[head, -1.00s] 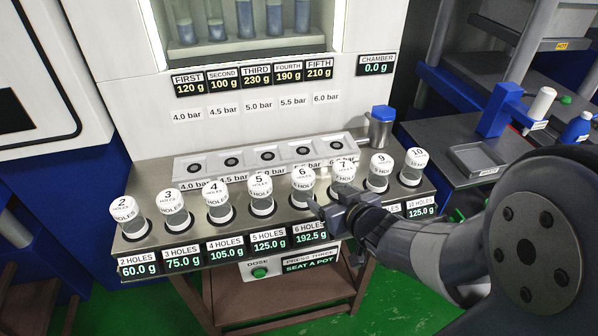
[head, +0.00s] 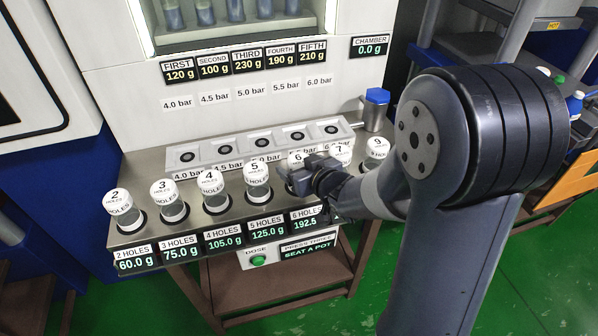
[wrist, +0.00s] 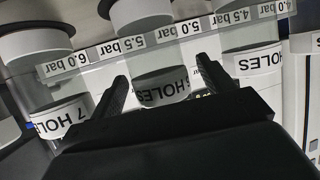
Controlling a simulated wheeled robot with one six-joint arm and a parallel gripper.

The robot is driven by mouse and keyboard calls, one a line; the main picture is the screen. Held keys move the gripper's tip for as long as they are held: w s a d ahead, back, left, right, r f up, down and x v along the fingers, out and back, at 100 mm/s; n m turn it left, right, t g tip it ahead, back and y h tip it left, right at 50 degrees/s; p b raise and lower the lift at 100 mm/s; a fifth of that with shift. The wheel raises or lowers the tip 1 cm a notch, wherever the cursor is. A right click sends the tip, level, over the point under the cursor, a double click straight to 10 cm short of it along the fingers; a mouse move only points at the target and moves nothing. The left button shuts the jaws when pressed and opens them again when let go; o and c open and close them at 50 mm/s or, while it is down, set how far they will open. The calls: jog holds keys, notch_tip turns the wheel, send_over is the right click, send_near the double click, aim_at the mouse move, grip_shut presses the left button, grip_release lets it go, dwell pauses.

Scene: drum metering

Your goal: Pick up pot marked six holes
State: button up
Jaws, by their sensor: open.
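The pot marked six holes (head: 296,157) stands in the row on the steel shelf, between the five and seven pots. Its white lid shows in the head view; its lower part is hidden behind my gripper (head: 290,180). In the wrist view my gripper (wrist: 162,82) is open, with one dark finger on each side of a clear pot with a white band (wrist: 160,88). The band reads HOLES; its number is hidden. This pot stands between the pots marked seven and five. I cannot tell whether the fingers touch it.
The seven pot (wrist: 62,118) and the five pot (wrist: 252,62) stand close on either side of my fingers. A tray with several round sockets (head: 260,146) lies behind the row. A blue-capped container (head: 376,108) stands at the back right. Weight displays line the shelf's front.

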jog(key=shift+x, duration=1.25)
jog(key=shift+r, duration=0.1)
jog(key=c, duration=1.2)
